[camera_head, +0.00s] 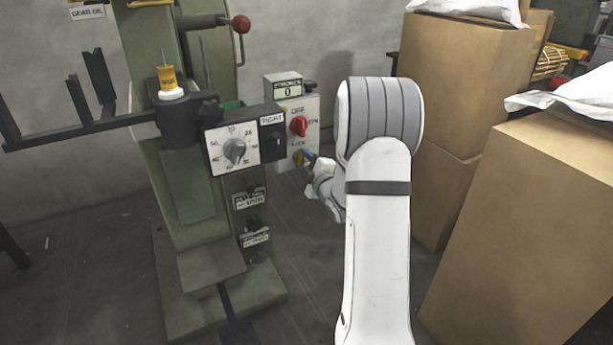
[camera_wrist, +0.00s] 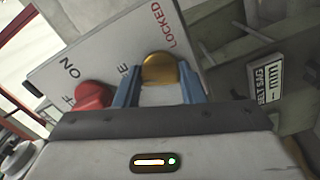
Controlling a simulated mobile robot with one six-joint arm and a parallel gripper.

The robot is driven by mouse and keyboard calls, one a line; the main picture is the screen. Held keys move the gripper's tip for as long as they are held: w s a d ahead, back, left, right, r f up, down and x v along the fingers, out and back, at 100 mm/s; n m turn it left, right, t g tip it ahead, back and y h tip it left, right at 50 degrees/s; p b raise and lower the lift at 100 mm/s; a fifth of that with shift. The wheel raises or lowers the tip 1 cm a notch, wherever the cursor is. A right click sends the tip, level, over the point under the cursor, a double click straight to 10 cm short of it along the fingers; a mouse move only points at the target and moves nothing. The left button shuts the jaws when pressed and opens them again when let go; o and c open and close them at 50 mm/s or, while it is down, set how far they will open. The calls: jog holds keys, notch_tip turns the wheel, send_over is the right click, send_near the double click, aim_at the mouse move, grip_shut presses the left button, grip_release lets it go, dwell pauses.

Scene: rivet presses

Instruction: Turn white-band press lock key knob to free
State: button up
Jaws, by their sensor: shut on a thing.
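The yellow lock key knob (camera_head: 299,157) is low on the grey control box (camera_head: 312,117) at the right side of the green press (camera_head: 193,195). In the wrist view the knob (camera_wrist: 160,69) is gold and rounded, with "LOCKED" printed above right and a partly hidden word ending in "E" to its left. My gripper (camera_wrist: 158,82) is shut on the knob, a blue finger on each side. In the head view my gripper (camera_head: 306,159) reaches the box from the right. The knob's exact pointing is hard to tell.
A red knob (camera_head: 299,126) is just above on the same box and shows close left of my fingers in the wrist view (camera_wrist: 93,96). A dial plate (camera_head: 233,148) is to the left. Cardboard boxes (camera_head: 460,90) stand close to my arm on the right.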

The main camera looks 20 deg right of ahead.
jog(key=shift+n+b, duration=1.05)
jog(key=shift+n, duration=1.05)
jog(key=o, duration=1)
jog(key=s+p, duration=0.2)
jog(key=s, duration=0.5)
jog(key=shift+s+d, duration=0.1)
jog(key=shift+s, duration=0.3)
